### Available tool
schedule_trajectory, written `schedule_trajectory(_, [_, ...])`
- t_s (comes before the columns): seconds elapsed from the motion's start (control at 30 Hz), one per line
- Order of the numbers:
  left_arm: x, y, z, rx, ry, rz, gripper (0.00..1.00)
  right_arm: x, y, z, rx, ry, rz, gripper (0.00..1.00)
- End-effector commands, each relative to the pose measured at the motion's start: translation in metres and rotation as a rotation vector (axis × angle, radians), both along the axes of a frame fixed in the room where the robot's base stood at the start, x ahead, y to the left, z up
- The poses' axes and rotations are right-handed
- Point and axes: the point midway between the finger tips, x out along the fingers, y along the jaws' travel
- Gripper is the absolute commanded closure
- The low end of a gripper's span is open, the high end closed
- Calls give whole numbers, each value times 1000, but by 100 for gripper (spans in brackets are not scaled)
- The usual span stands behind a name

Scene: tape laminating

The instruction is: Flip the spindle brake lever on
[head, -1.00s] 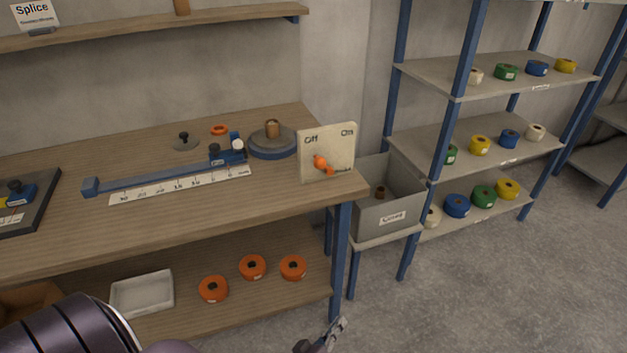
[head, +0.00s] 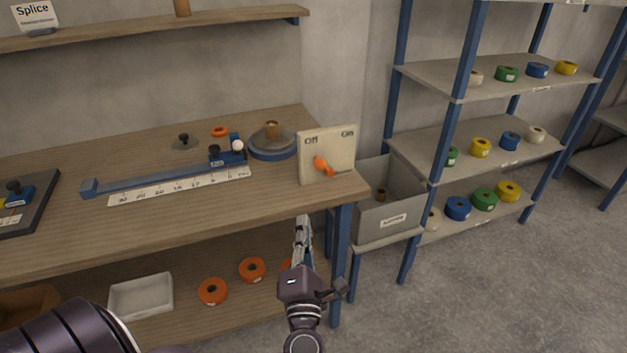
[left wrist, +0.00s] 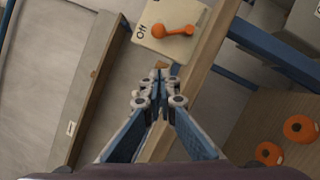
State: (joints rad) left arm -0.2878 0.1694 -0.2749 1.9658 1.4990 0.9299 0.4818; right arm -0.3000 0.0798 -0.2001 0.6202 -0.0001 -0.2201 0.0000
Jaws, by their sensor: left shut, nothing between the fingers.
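The spindle brake lever (head: 322,166) is an orange handle on an upright beige panel (head: 340,148) marked Off at left and On at right. The panel stands at the right front corner of the workbench. The lever's arm slants down to the right from its knob. In the left wrist view the lever (left wrist: 172,31) lies ahead of the fingertips, beside the Off mark. My left gripper (head: 302,220) is shut and empty, below and in front of the panel, apart from the lever; it also shows in the left wrist view (left wrist: 158,76). My right gripper is not in view.
The wooden bench (head: 150,220) carries a blue rail with a ruler and a round spindle base (head: 272,142) left of the panel. A grey bin (head: 388,205) stands just right of the bench. Orange rolls (head: 213,291) lie on the lower shelf.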

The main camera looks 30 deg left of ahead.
Motion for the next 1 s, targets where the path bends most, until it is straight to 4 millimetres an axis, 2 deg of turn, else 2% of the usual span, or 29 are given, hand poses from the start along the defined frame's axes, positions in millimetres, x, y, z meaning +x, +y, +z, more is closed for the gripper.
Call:
schedule_trajectory(0.13, [3,2,1,2,0,0,100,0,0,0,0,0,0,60])
schedule_trajectory(0.27, [15,10,4,6,-1,-1,100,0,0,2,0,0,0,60])
schedule_trajectory(0.67, [82,57,17,6,-2,0,100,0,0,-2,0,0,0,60])
schedule_trajectory(0.8, [101,54,27,4,-2,-2,100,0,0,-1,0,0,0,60])
schedule_trajectory(1.0, [115,51,32,4,1,0,100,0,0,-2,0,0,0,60])
